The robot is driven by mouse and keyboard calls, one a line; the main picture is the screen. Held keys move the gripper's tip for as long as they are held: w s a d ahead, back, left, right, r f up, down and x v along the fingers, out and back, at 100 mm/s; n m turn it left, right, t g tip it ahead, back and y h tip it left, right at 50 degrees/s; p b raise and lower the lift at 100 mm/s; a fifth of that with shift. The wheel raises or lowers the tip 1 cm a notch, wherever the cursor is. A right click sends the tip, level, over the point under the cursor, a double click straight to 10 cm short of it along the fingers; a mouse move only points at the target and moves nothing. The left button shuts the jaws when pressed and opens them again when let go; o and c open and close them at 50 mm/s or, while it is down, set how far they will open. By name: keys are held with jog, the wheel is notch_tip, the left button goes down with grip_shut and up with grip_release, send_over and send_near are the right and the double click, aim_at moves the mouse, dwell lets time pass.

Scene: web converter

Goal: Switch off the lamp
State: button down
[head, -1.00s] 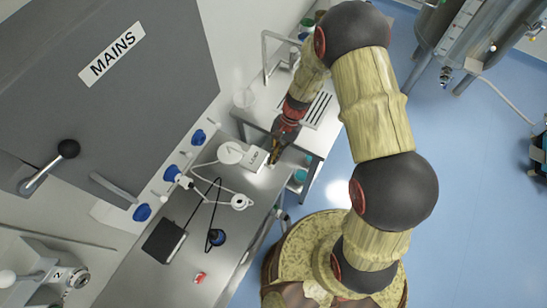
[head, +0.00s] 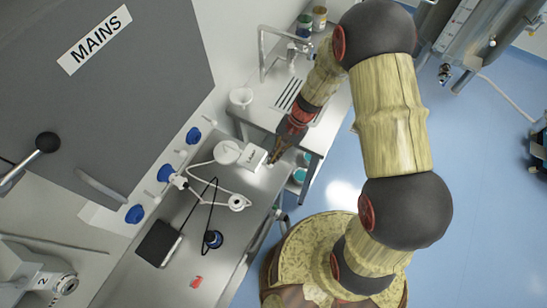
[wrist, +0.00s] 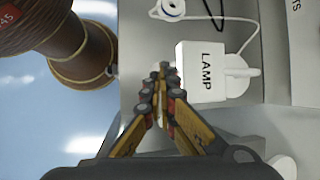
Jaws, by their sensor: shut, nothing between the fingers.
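The lamp has a round white base (head: 227,152), a thin bent arm and a ring-shaped head (head: 237,202) on the steel bench. A white box marked LAMP (head: 253,157) sits beside the base. The box (wrist: 200,70) and base (wrist: 238,77) also show in the wrist view. My gripper (head: 271,163) is shut and empty, with its tips at the edge of the box. In the wrist view my gripper's tips (wrist: 161,72) are just left of the box; I cannot tell whether they touch it. I cannot clearly make out a switch; the tips cover part of that side.
A grey cabinet marked MAINS (head: 80,90) stands at the left, with blue knobs (head: 165,172) along its lower edge. A black pad (head: 160,242), a dark blue round object (head: 213,239) and a small red item (head: 197,281) lie on the bench. A sink table (head: 322,125) stands beyond my gripper.

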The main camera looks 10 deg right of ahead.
jog(key=f+t+y+b, duration=0.1)
jog(key=y+b, duration=0.1)
jog(key=b, duration=0.4)
jog(key=s+d+f+n+t+y+b, duration=0.1)
jog(key=b, duration=0.5)
jog(key=shift+d+f+y, duration=0.15)
jog(key=shift+f+y, duration=0.15)
jog(key=shift+y, duration=0.1)
jog(key=shift+r, duration=0.1)
jog(key=shift+w+a+r, duration=0.3)
jog(key=shift+w+a, duration=0.1)
jog(key=shift+a, duration=0.15)
jog(key=s+d+f+p+v, duration=0.1)
jog(key=v, duration=1.2)
jog(key=shift+s+d, duration=0.3)
jog(key=shift+d, duration=0.3)
jog(key=shift+f, duration=0.1)
